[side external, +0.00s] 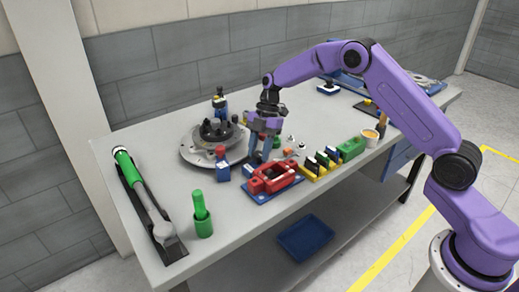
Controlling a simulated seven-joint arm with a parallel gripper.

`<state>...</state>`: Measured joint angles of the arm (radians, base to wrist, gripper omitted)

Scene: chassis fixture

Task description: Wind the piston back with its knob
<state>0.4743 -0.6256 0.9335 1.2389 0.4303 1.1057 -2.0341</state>
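My gripper (261,155) points down over the middle of the bench, behind the red fixture. Its two fingers look apart, and I see nothing held between them. A red caliper-like body (272,178) sits on a blue base plate (258,197) near the bench's front edge, just in front of my gripper. I cannot pick out the piston or its knob for certain at this size.
A round grey disc with a dark hub (188,152) stands left of my gripper. A blue-and-red post (222,165) is in front of it. Yellow racks (322,172) stand at right.

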